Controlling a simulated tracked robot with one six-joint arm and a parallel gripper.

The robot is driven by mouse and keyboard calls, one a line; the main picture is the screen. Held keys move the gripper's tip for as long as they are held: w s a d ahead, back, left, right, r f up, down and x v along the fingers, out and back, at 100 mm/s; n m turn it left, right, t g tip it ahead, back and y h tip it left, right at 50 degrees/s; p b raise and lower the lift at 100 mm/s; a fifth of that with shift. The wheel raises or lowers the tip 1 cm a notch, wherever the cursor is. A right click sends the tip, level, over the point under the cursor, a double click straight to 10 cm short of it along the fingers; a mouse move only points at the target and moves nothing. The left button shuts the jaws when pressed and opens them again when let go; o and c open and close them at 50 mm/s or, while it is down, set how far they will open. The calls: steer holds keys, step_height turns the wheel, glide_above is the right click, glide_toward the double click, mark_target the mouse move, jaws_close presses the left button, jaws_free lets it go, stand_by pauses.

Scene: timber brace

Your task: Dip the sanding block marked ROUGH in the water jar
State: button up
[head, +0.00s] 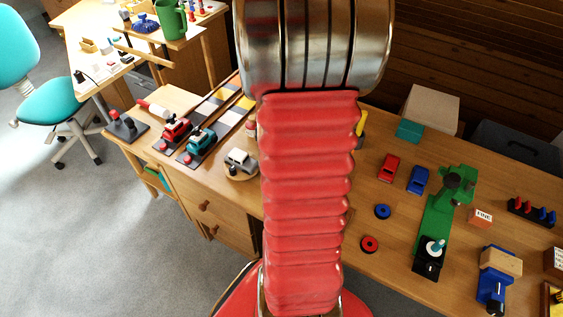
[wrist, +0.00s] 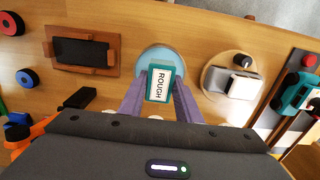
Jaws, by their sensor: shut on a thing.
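The teal sanding block (wrist: 160,80) has a white label reading ROUGH and shows in the wrist view. My gripper (wrist: 160,92) is shut on it, one purple-grey finger at each side. A round, pale blue-topped vessel, which looks like the water jar (wrist: 158,54), lies behind the block in that view. The block overlaps the near part of its mouth. I cannot tell whether the block is above the jar or inside it. In the head view my red arm covers the middle of the bench, and the gripper, ROUGH block and jar are hidden.
A wooden frame with a dark panel (wrist: 80,52) lies left of the jar. A round board with a grey-white car (wrist: 232,82) lies to the right, beyond it a teal car (wrist: 295,92). A block marked FINE (head: 482,217) stands right of the green clamp stand (head: 434,218).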

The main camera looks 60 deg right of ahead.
steer(key=shift+f, duration=1.4)
steer(key=o, duration=1)
steer(key=shift+r, duration=0.15)
steer(key=shift+r, duration=3.4)
